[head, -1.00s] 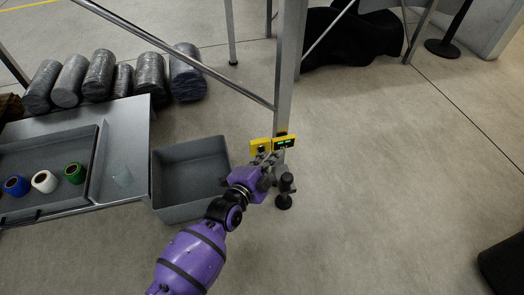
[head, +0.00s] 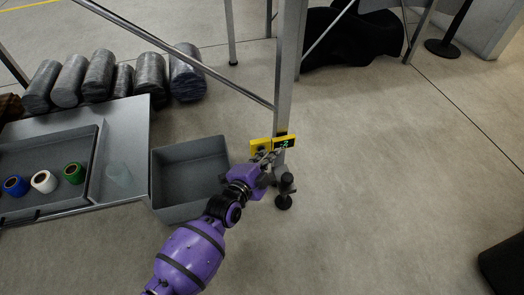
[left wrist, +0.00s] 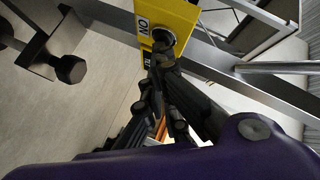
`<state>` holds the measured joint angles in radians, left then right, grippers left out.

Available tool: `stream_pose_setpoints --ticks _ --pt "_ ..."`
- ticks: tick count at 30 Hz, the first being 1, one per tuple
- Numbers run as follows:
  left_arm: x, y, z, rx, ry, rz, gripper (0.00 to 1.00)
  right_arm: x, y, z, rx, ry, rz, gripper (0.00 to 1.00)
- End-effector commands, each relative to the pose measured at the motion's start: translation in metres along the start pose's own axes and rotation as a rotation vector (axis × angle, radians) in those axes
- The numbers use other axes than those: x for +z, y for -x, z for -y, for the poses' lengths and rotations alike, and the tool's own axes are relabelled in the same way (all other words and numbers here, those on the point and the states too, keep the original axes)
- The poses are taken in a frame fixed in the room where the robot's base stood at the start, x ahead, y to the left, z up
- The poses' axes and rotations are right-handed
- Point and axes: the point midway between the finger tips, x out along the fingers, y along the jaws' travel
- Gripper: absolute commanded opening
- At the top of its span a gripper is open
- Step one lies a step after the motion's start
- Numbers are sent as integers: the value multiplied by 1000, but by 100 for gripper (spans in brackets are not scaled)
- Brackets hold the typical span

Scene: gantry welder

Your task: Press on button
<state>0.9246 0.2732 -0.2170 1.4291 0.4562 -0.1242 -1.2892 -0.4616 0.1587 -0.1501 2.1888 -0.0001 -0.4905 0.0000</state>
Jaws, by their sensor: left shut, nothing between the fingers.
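A yellow button box (head: 257,145) is fixed on the metal post, beside a yellow-framed display (head: 284,143) with small lit green marks. In the left wrist view the yellow box (left wrist: 174,14) carries an "ON" label, and a round button (left wrist: 163,36) in a metal ring is on its face. My left gripper (head: 264,160) is shut and empty, in front of the box. In the left wrist view its fingertips (left wrist: 162,58) are at the button and partly cover it. I cannot tell how far the button is pushed in. My right gripper is not in view.
The metal post (head: 289,60) and its slanted brace (head: 180,57) stand close to the gripper. A grey bin (head: 190,142) is left of my arm. A tray table (head: 128,130) with coloured rolls is farther left. The floor at the right is mostly clear.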

Motion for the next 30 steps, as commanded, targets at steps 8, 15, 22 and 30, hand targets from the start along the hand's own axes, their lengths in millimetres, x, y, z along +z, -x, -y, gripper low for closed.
stream_pose_setpoints --ticks 8,15,22,30 --pt "-1 3 -2 0 0 1 0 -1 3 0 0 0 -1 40" --pt "-8 12 -8 1 -1 1 0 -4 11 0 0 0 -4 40" --pt "-9 13 -10 0 -1 0 0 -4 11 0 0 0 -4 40" --pt "-12 18 -12 1 1 1 0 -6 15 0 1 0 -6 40"
